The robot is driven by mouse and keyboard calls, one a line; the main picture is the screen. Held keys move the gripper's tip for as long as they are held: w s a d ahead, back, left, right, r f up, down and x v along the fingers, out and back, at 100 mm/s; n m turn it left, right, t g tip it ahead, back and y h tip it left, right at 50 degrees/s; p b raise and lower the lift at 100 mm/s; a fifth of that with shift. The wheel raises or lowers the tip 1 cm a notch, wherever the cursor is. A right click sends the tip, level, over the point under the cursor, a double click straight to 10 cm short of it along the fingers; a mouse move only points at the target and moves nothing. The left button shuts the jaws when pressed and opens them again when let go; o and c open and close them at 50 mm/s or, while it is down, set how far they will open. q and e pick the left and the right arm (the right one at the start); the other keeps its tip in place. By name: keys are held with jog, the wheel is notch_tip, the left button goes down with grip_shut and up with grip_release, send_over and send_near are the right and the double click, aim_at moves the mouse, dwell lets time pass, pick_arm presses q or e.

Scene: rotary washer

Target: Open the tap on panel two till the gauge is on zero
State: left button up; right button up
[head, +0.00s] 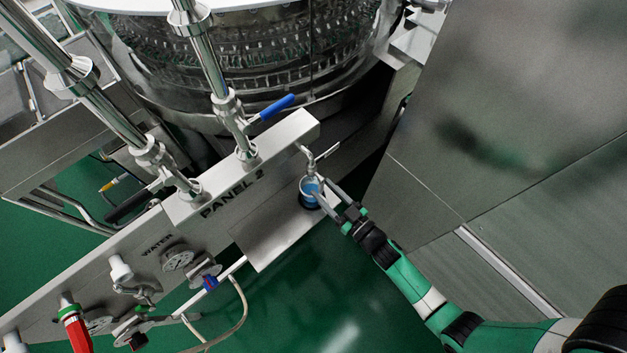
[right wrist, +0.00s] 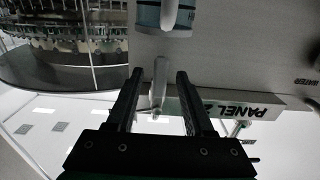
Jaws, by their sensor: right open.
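Panel two (head: 292,128) is a steel box lettered "PANEL 2" in the head view; its lettering shows inverted in the right wrist view (right wrist: 245,110). A small curved steel tap (head: 308,157) comes off its right end, above a container with a blue label (head: 311,187). A round gauge (head: 178,258) sits below the word "WATER"; its needle is too small to read. My right gripper (head: 333,203) is open beside the container. In the right wrist view, a pale metal piece (right wrist: 159,82) shows between the open fingers (right wrist: 158,100); contact cannot be told. My left gripper is out of view.
Valves with a blue lever (head: 276,106) and a black lever (head: 130,206) stand on pipes above the panel. A large steel cabinet (head: 500,110) fills the right side.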

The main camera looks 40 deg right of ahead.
jog(key=w+b, duration=0.1)
jog(key=w, duration=0.4)
jog(key=shift+d, duration=0.15)
grip_shut()
dwell(1.2)
